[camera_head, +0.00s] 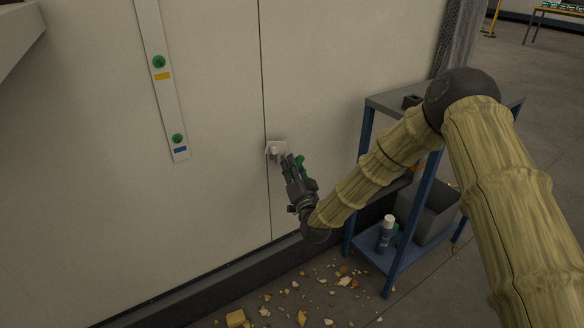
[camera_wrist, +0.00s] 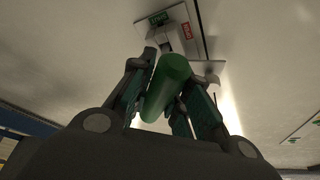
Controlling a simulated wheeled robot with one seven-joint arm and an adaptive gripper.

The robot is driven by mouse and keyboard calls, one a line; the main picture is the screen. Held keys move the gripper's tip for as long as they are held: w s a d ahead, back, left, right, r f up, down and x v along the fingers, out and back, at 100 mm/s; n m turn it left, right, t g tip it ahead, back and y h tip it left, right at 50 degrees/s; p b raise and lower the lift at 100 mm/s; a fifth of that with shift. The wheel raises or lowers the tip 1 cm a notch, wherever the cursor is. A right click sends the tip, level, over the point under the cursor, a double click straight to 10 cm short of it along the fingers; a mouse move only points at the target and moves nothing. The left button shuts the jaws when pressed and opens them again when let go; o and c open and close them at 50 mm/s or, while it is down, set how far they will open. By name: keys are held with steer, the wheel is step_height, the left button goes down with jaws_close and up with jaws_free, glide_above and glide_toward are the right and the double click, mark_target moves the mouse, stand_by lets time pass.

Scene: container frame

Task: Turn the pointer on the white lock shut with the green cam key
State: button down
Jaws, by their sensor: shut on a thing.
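The white lock (camera_head: 275,149) is a small plate with a round knob-like part, on the pale wall beside a vertical seam. In the wrist view its plate (camera_wrist: 205,45) shows at the top, with a green label and a red label; the pointer's setting is not clear. My gripper (camera_head: 293,162) is just right of and below the lock. It is shut on the green cam key (camera_head: 299,161), whose thick round green body (camera_wrist: 168,85) lies between the fingers in the wrist view. The key's far end is hidden, so I cannot tell whether it touches the lock.
A light strip (camera_head: 168,105) on the wall at left carries green round pieces (camera_head: 159,62) with yellow and blue labels. A blue-framed shelf cart (camera_head: 375,250) stands right of my gripper, holding a spray can (camera_head: 386,232) and a grey bin (camera_head: 432,215). Debris (camera_head: 236,318) litters the floor.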

stand_by(0.4)
steer(key=shift+s+d+p, duration=0.3)
steer(key=shift+s+d, duration=0.4)
steer(key=shift+s, duration=0.25)
steer(key=shift+s+d+p, duration=0.3)
steer(key=shift+s+d, duration=0.35)
steer(key=shift+s, duration=0.3)
steer(key=shift+s+d+p, duration=0.3)
steer(key=shift+s+d, duration=0.4)
steer(key=shift+s, duration=0.25)
steer(key=c, duration=2)
jaws_free()
jaws_close()
steer(key=s+d+p, duration=0.1)
steer(key=s+d, duration=0.3)
steer(key=s, duration=0.2)
steer(key=shift+s+d, duration=0.25)
steer(key=shift+d, duration=0.15)
